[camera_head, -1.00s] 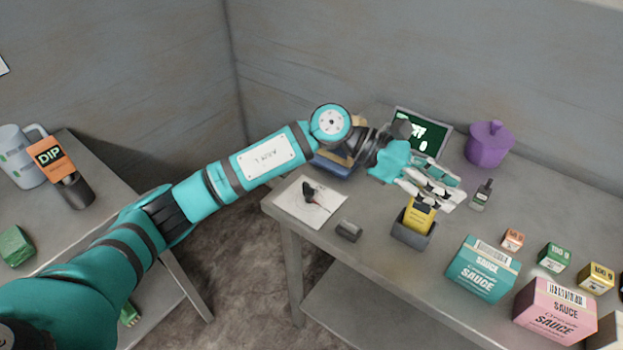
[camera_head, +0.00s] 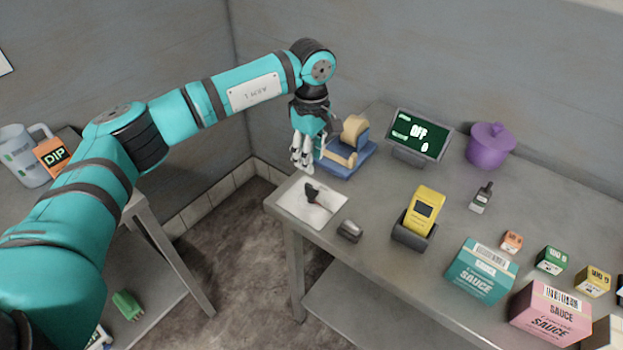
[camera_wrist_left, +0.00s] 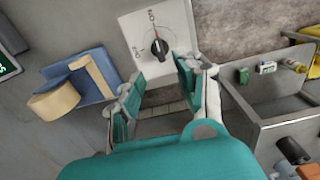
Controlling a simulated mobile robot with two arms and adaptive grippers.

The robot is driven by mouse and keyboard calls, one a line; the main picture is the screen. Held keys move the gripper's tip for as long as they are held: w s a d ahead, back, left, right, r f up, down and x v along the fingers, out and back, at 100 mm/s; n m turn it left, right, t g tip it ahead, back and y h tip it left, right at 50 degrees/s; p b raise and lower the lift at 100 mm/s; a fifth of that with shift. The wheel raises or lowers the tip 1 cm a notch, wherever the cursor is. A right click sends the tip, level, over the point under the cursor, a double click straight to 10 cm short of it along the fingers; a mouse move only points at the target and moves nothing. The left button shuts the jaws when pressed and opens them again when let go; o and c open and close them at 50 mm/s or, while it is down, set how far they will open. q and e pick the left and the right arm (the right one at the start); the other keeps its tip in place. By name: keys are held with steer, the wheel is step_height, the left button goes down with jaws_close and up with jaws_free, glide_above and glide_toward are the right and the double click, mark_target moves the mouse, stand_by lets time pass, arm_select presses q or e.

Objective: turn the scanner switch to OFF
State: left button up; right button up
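The scanner switch is a black knob (camera_head: 312,192) on a white plate (camera_head: 326,212) at the table's left front corner. In the left wrist view the knob (camera_wrist_left: 159,45) is upper centre on its plate (camera_wrist_left: 181,23), with ON printed above it and OFF to its left. My left gripper (camera_head: 302,166) points down just behind the plate, apart from the knob. In the left wrist view its fingers (camera_wrist_left: 161,76) are spread with nothing between them. My right gripper is not in view.
A blue tape dispenser (camera_head: 347,160) stands close right of my left gripper. Behind are a screen (camera_head: 419,135) with white text and a purple pot (camera_head: 490,146). A yellow scanner (camera_head: 424,209) sits in a dark holder; a small grey object (camera_head: 349,230) lies beside the plate. Sauce boxes (camera_head: 482,270) stand right.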

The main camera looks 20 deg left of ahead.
mark_target(312, 186)
arm_select(q)
step_height(312, 186, down, 9)
steer(key=shift+f+p, duration=0.15)
steer(key=shift+p, duration=0.95)
jaws_close()
